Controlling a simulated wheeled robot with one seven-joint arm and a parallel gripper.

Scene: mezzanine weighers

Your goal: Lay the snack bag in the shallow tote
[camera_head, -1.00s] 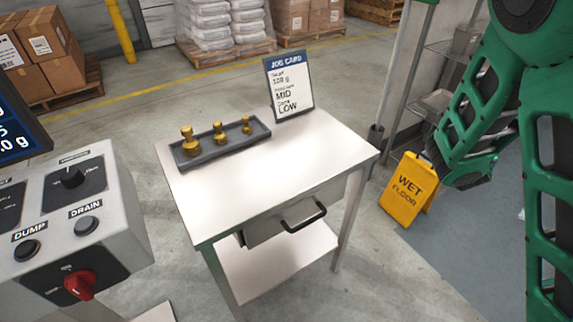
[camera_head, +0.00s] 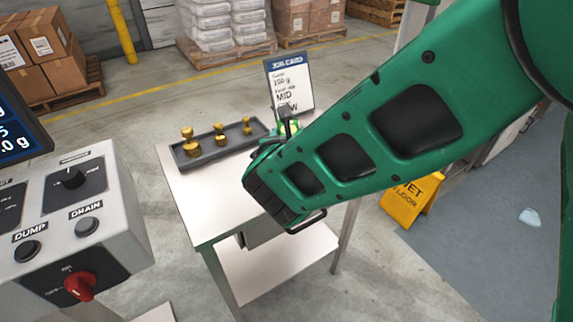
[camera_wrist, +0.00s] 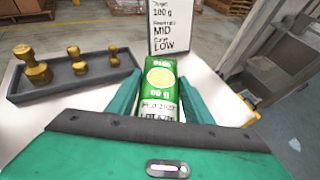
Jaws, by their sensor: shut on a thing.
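The snack bag (camera_wrist: 160,88) is green and white, with a pale yellow round patch and "60 g" on its front. In the wrist view it stands upright between the two green fingers of my gripper (camera_wrist: 160,97), which is shut on it. In the head view my forearm reaches over the small white table and largely hides the gripper and bag; only a little green shows before the job card. I cannot make out a shallow tote in either view.
A dark grey tray (camera_head: 185,164) with brass weights lies on the white table (camera_head: 205,225), left of my gripper. A job card (camera_head: 291,84) stands behind it. A control box (camera_head: 110,235) is at the left. A yellow wet-floor sign (camera_head: 395,211) stands right.

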